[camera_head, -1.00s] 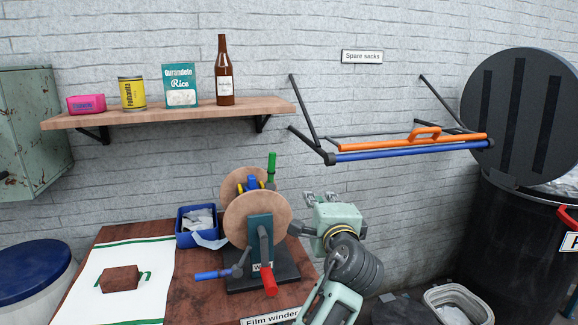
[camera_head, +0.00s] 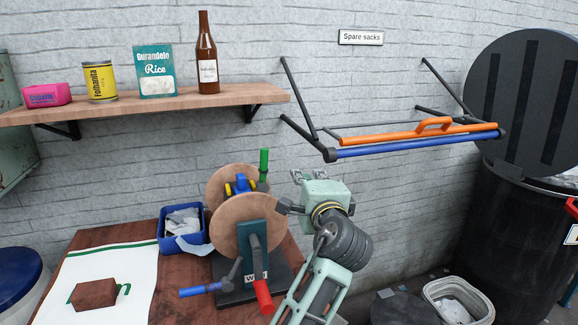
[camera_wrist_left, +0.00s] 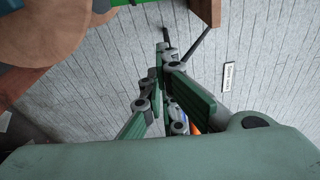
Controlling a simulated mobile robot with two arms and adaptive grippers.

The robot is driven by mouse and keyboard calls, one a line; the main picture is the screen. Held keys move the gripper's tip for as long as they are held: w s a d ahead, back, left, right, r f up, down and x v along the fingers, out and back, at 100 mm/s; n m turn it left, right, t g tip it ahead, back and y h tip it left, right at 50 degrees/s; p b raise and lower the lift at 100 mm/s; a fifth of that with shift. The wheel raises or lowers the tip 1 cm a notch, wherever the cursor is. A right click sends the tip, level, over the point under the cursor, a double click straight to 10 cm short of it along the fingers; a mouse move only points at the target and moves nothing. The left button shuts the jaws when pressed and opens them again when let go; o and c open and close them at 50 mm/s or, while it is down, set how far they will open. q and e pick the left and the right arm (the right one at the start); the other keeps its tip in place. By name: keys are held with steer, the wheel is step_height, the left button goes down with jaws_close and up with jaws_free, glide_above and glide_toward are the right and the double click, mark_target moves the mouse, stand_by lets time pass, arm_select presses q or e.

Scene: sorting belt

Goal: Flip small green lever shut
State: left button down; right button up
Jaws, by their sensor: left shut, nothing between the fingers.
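The small green lever (camera_head: 264,161) stands upright at the back right of the film winder, between and behind the two round wooden discs. My left gripper (camera_head: 288,192) is to the right of the winder, a little lower than the lever's grip and apart from it in the picture. Its fingers are shut with nothing between them. In the left wrist view the shut fingers (camera_wrist_left: 162,50) point up the picture, and a green piece (camera_wrist_left: 128,2) shows at the top edge, cut off. My right gripper is not in view.
The film winder's front disc (camera_head: 232,222), red handle (camera_head: 263,296) and blue handle (camera_head: 200,289) stand left of my arm. A blue box (camera_head: 193,240) is behind left. A wooden shelf (camera_head: 150,106) and an orange-barred sack rack (camera_head: 400,135) are above.

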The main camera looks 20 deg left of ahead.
mark_target(264, 168)
arm_select(q)
steer(key=w+a+p, duration=0.3)
steer(key=w+a, duration=0.3)
steer(key=a, duration=0.1)
steer(key=shift+a, duration=0.2)
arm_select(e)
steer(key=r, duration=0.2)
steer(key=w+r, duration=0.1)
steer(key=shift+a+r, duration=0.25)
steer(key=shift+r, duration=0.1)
arm_select(q)
steer(key=shift+w, duration=0.15)
